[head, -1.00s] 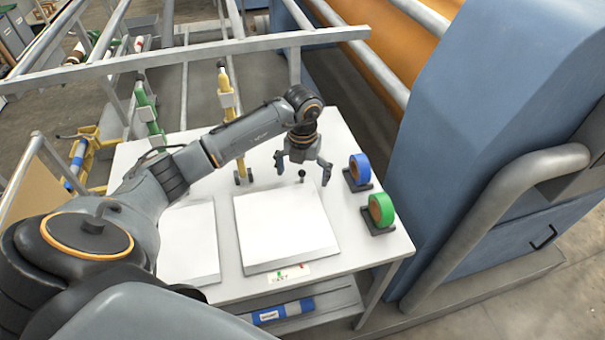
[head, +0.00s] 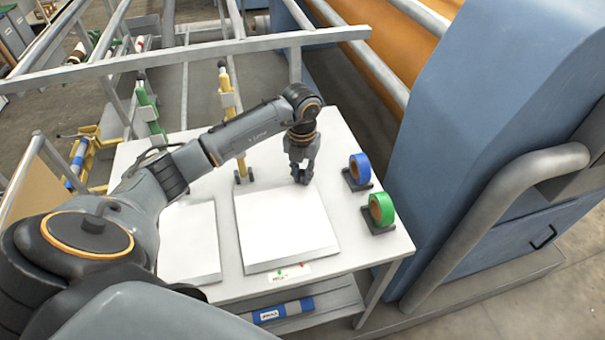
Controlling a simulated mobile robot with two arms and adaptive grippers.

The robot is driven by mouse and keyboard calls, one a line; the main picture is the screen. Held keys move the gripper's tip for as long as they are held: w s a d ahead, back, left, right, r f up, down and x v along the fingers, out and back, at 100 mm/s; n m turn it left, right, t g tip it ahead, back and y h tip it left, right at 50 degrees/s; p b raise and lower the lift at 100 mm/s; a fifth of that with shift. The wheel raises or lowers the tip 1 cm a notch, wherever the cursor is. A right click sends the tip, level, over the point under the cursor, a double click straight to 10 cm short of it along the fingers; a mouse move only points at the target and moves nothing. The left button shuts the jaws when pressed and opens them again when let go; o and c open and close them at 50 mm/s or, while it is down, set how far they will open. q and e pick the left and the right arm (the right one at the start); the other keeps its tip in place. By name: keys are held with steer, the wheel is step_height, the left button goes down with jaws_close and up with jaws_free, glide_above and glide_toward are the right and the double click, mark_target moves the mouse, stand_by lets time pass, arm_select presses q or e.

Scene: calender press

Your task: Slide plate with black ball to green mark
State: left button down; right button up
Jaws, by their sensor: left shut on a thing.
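A white square plate (head: 284,232) lies on the right half of the white table, in the middle of the head view. Its black ball, at the plate's far right corner, is now hidden by my left gripper. My left gripper (head: 301,181) points down at that corner and is shut on the black ball. A small label strip (head: 290,274) with a green mark (head: 279,273) and a red mark lies at the table's front edge, just in front of the plate. My right gripper is not in view.
A second white plate (head: 188,245) lies to the left, partly behind my arm. Blue (head: 359,169) and green (head: 381,209) tape rolls stand on dark holders at the table's right. A blue machine (head: 480,120) rises at the right. A rail frame crosses behind the table.

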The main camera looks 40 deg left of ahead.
mark_target(283, 186)
arm_select(q)
steer(key=shift+s+a+f, duration=0.2)
steer(key=shift+s+a, duration=0.3)
steer(key=shift+s, duration=0.3)
steer(key=shift+s+a+f, duration=0.2)
steer(key=shift+s+a, duration=0.3)
steer(key=shift+s, duration=0.25)
steer(key=shift+s+a, duration=0.1)
steer(key=shift+s, duration=0.1)
steer(key=shift+s+a, duration=0.4)
steer(key=shift+s, duration=0.1)
steer(key=c, duration=1.2)
jaws_free()
steer(key=shift+w, duration=0.15)
steer(key=shift+a+r, duration=0.1)
